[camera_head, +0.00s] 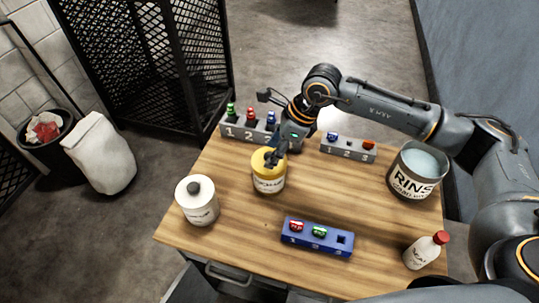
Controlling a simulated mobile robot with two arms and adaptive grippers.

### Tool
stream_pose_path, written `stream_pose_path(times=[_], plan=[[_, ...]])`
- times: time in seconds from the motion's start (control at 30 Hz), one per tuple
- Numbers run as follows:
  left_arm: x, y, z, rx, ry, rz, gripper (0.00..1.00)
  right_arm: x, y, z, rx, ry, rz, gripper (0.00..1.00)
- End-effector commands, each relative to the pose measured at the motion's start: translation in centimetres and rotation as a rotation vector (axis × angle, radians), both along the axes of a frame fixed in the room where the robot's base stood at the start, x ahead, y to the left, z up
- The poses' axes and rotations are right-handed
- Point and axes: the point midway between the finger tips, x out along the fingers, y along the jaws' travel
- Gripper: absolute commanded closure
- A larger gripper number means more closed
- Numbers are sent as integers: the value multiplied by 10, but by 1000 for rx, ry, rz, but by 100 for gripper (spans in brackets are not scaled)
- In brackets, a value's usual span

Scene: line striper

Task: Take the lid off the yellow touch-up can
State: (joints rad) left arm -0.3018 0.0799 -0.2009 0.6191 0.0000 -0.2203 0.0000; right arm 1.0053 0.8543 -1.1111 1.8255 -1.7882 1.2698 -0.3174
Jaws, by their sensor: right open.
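The yellow touch-up can (269,184) stands upright near the middle of the wooden table, with a pale label on its side. Its yellow lid (258,161) is on top and partly hidden by my right gripper. My right gripper (272,157) reaches in from the right and is open, with its fingers pointing down at the lid. I cannot tell whether they touch it. My left gripper is not in view.
A blue numbered block (317,238) lies in front, with two grey numbered blocks (240,131) (347,151) behind. A RINSE bucket (417,172) and red-capped bottle (426,250) stand right.

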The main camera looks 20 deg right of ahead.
Motion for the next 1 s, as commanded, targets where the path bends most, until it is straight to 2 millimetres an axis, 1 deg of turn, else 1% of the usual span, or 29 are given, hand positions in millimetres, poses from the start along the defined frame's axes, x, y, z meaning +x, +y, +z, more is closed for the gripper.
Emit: stream_pose_path(times=[0.1, 0.3, 0.33, 0.37, 0.4, 0.47, 0.5, 0.57, 0.6, 0.87, 1.0], plan=[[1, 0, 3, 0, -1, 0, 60, 1, 3, -8, 0, 2, 1, 47], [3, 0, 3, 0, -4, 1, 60, 1, 3, -9, 0, 1, 0, 47], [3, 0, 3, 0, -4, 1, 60, 1, 3, -9, 0, 1, 0, 49], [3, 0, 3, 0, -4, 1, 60, 1, 3, -9, 0, 0, 0, 55], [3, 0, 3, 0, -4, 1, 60, 1, 3, -9, 0, 0, 0, 63], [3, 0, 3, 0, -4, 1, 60, 1, 3, -9, 0, 0, 0, 76], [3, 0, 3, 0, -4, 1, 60, 1, 3, -9, 0, 0, 0, 84], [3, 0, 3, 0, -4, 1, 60, 1, 3, -9, 0, 0, 0, 96], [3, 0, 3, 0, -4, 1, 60, 1, 3, -9, 0, 0, 0, 100], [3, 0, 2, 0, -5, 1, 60, 1, 3, -8, 0, 0, 0, 100], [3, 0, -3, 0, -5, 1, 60, 2, 3, -4, -1, -2, 0, 100]])
